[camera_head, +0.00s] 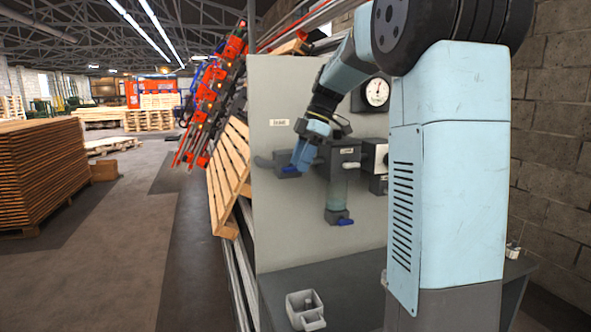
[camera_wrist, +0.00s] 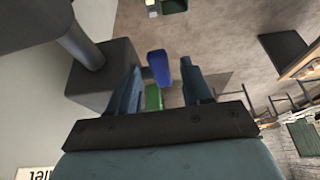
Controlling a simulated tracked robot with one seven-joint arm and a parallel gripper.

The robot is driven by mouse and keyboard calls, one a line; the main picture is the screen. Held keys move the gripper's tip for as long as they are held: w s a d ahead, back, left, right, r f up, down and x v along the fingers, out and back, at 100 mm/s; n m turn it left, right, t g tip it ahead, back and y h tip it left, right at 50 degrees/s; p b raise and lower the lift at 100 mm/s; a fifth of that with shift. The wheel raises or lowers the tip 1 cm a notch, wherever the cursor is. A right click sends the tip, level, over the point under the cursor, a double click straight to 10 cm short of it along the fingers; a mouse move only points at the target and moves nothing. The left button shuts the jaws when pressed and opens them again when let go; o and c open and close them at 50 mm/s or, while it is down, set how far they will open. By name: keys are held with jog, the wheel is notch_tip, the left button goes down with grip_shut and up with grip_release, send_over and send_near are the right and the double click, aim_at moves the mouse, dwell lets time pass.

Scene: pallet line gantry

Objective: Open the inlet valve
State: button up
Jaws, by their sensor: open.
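The inlet valve (camera_head: 285,160) is a dark grey block on a pipe at the left of the pale panel, with a small blue lever (camera_head: 290,170) low on it. A white label (camera_head: 279,122) sits above it, its text too small to read surely. My gripper (camera_head: 301,160) is in front of the valve, fingers pointing down. In the wrist view the grey valve body (camera_wrist: 103,75) is at the left, close to the left finger. The blue lever (camera_wrist: 159,68) shows between my open fingers (camera_wrist: 162,72); I cannot tell whether either finger touches it.
A gauge (camera_head: 377,91) is at the panel's upper right. A grey holder (camera_head: 306,311) stands on the dark bench below. A wooden pallet (camera_head: 229,172) leans left of the panel.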

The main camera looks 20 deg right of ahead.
jog(key=v, duration=1)
jog(key=shift+d+r, duration=0.2)
jog(key=shift+r, duration=0.15)
